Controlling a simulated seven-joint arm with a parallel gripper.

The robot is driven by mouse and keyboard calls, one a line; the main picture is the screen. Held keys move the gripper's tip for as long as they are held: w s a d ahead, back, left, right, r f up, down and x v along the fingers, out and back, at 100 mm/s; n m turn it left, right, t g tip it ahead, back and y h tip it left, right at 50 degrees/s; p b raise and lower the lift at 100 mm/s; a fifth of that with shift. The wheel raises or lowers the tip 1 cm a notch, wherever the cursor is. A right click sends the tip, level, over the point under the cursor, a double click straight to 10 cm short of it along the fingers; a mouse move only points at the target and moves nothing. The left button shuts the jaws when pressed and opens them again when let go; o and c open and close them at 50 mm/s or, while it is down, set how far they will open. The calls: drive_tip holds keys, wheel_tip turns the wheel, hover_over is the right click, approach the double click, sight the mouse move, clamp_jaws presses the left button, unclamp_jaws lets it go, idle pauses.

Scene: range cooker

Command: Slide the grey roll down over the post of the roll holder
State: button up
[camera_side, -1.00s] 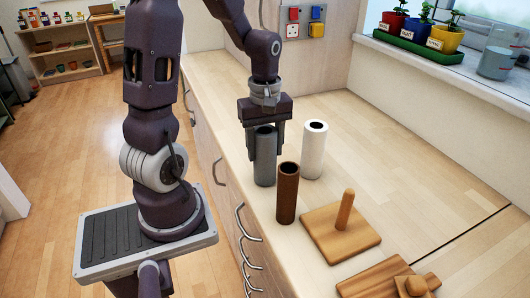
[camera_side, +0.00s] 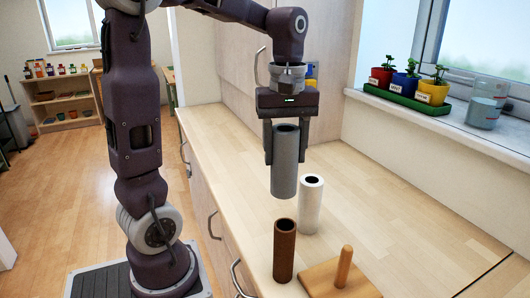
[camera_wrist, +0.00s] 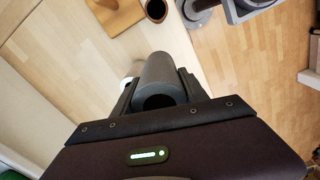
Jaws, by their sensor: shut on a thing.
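The grey roll (camera_side: 285,170) is upright between the fingers of my gripper (camera_side: 285,150), which is shut on its upper part. The roll hangs in the air above the counter. In the wrist view the grey roll (camera_wrist: 161,75) sits between the two fingers of my gripper (camera_wrist: 158,90). The roll holder (camera_side: 325,286) is a wooden square base with an upright post (camera_side: 344,266), at the lower right of the side view, bare of any roll. Its base is partly cut off by the frame. The holder (camera_wrist: 117,14) also shows at the top of the wrist view.
A brown roll (camera_side: 284,252) stands upright left of the holder. A white roll (camera_side: 310,206) stands behind it, near the held roll. Potted plants (camera_side: 408,83) and a jar (camera_side: 484,112) are on the windowsill. The counter right of the white roll (camera_side: 400,195) is clear.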

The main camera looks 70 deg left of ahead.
drive_tip(key=w+d+m, duration=0.3)
drive_tip(key=w+d, duration=0.1)
drive_tip(key=d, duration=0.4)
drive_tip(key=m, duration=0.4)
hover_over(348, 246)
wheel_tip(348, 246, down, 6)
drive_tip(key=shift+d+r, duration=0.1)
drive_tip(key=shift+r, duration=0.05)
drive_tip(key=shift+f, duration=3.4)
drive_tip(key=shift+f, duration=0.55)
drive_tip(key=o, duration=1.3)
